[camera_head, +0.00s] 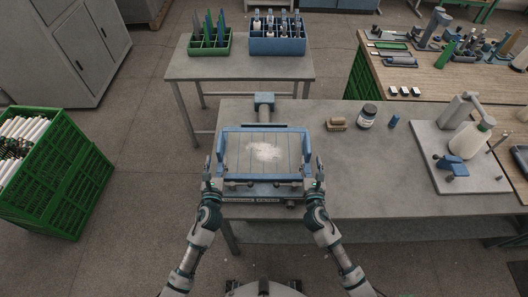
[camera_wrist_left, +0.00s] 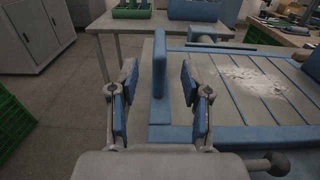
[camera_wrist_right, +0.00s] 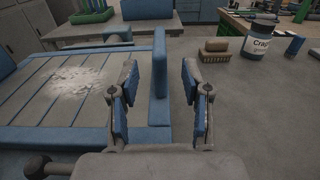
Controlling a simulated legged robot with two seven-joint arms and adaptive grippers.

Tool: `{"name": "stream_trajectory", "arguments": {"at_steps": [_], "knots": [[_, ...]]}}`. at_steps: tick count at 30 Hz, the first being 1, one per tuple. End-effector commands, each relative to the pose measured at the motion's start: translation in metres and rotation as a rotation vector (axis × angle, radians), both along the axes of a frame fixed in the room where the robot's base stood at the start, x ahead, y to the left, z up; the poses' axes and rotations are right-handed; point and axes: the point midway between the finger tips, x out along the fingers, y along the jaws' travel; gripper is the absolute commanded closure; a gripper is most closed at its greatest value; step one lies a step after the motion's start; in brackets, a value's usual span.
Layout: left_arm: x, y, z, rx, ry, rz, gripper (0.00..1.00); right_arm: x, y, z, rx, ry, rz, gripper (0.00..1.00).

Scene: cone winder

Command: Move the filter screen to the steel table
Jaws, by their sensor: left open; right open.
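The filter screen (camera_head: 243,163) is a blue-framed, slatted grey panel with a white fluffy patch in its middle and a blue upright bar on each side. It lies in front of me on a bench-side unit. My left gripper (camera_head: 214,170) is open at its left side; in the left wrist view the left bar (camera_wrist_left: 160,85) stands between the parted fingers. My right gripper (camera_head: 313,170) is open at its right side; in the right wrist view the right bar (camera_wrist_right: 159,85) stands between the parted fingers. I see no finger clearly pressing on a bar.
A grey table (camera_head: 184,70) behind holds a green bin (camera_head: 210,47) and a blue bin (camera_head: 277,46). On the near bench (camera_head: 345,175) are a brush (camera_head: 337,124), a jar (camera_head: 367,116) and a bottle fixture (camera_head: 470,139). A green crate (camera_head: 62,180) stands left. The back table's front strip is clear.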

Motion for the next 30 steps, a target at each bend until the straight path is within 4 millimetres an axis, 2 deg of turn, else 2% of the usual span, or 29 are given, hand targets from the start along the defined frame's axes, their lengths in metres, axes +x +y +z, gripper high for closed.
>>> {"name": "stream_trajectory", "arguments": {"at_steps": [9,15,21,29,30], "knots": [[0.062,-0.001,0.001,-0.002,-0.001,0.001,0.52,0.062,-0.001,0.001,0.001,-0.002,-0.001,0.52],[0.087,-0.001,0.001,-0.002,-0.001,0.000,0.52,0.087,-0.001,0.001,0.001,-0.002,-0.001,0.52],[0.096,-0.002,0.001,-0.002,-0.002,-0.001,0.52,0.096,-0.001,0.001,0.001,-0.002,0.000,0.52],[0.096,-0.002,0.001,-0.001,-0.002,-0.001,0.52,0.096,-0.001,0.001,0.001,-0.002,0.000,0.52],[0.096,-0.002,0.001,-0.001,-0.002,-0.001,0.62,0.096,-0.001,0.001,0.001,-0.002,0.000,0.62]]}}
